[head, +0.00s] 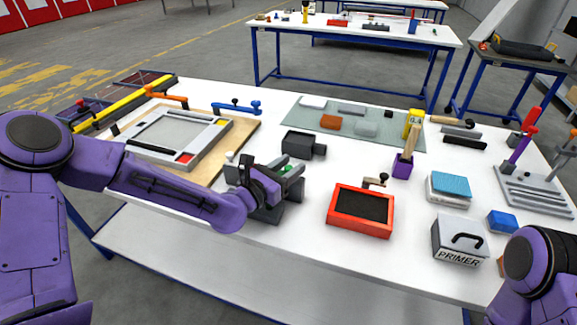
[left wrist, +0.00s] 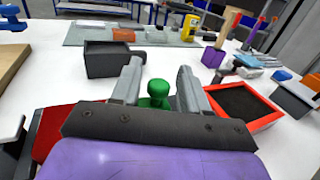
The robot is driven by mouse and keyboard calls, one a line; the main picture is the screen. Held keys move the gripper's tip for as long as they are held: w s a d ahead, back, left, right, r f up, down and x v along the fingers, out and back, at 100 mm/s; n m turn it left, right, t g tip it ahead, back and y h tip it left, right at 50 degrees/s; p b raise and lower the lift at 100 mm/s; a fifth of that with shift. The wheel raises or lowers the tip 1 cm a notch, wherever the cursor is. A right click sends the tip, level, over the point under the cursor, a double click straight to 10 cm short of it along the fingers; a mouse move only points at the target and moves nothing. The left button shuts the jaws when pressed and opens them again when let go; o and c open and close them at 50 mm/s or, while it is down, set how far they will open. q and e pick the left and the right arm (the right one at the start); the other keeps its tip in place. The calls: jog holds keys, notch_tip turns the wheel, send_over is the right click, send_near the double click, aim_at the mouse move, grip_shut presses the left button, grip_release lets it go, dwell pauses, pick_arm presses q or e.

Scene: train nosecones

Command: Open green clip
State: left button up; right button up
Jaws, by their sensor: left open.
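In the left wrist view the green clip (left wrist: 158,92) has a rounded knob and stands between the two grey fingers. My left gripper (left wrist: 160,84) is open, with a finger on either side of the clip; I cannot tell whether either finger touches it. In the head view the left gripper (head: 284,174) is above the table's front left part. My right gripper is out of view; only part of its arm shows at lower right.
A dark grey box (head: 303,144) stands just behind the clip. A red-framed black tray (head: 361,229) lies to the right, and a PRIMER box (head: 459,246) stands farther right. A framed board (head: 232,146) lies to the left. Some white table surface (head: 325,270) is bare in front.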

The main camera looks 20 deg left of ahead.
pick_arm(q)
grip_shut()
jog(key=shift+d+f+b, duration=0.2)
jog(key=shift+d+b, duration=0.2)
jog(key=shift+d, duration=0.25)
jog(key=shift+d+r, duration=0.2)
jog(key=shift+d, duration=0.1)
grip_release()
jog(key=shift+s+a, duration=0.1)
jog(key=v, duration=0.9)
jog(key=shift+s+a+r+b, duration=0.1)
jog(key=shift+s+a+b, duration=0.15)
jog(key=shift+s+b, duration=0.05)
jog(key=shift+s, duration=0.35)
